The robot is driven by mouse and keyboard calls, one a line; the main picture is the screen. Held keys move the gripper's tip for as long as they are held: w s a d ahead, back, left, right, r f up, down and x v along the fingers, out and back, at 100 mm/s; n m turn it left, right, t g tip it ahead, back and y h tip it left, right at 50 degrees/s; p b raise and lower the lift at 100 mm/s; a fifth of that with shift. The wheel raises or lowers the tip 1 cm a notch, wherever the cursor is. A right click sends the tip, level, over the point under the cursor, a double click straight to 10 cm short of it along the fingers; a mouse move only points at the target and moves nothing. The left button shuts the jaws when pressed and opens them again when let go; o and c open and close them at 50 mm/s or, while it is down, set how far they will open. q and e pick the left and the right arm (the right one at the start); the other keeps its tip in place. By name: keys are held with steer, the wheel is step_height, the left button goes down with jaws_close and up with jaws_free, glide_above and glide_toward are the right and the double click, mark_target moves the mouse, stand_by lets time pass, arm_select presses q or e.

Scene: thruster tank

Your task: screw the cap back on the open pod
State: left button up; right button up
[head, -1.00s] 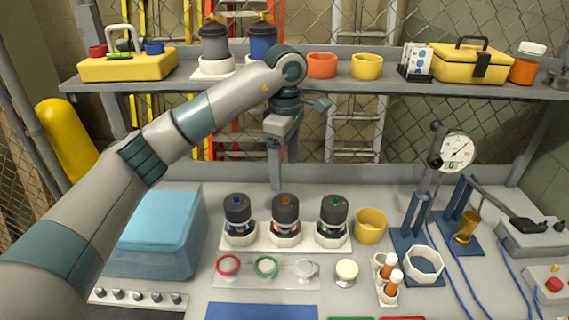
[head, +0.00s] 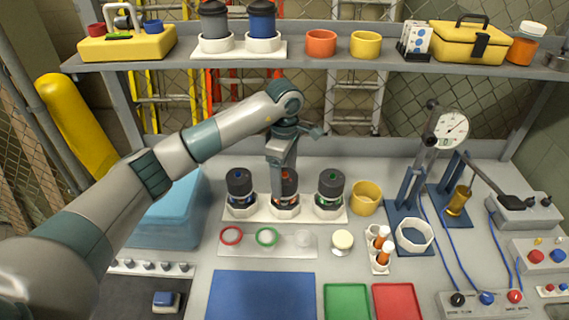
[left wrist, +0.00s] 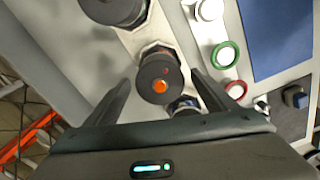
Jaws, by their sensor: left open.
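Three pods stand in a row on a white rack (head: 325,216): a blue-marked pod (head: 239,184), an orange-marked middle pod (head: 291,184) and a green-marked pod (head: 330,184). All three show dark tops; I cannot tell which is the open pod, nor see a loose cap for certain. My left gripper (head: 279,190) points down at the middle pod, partly hiding it in the head view. In the left wrist view the middle pod's dark top (left wrist: 152,68) with its orange dot lies between the open fingers (left wrist: 162,100). Contact cannot be told. My right gripper is not in view.
A clear tray with red and green rings (head: 267,237) lies in front of the rack. A cream-topped jar (head: 342,240), a yellow cup (head: 366,198) and a vial holder (head: 380,268) are to the right. A blue box (head: 165,225) stands left. The blue mat (head: 262,296) is bare.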

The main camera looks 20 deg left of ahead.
arm_select(q)
steer(key=shift+f, duration=0.15)
steer(key=c, duration=1.1)
steer(key=shift+o, duration=0.2)
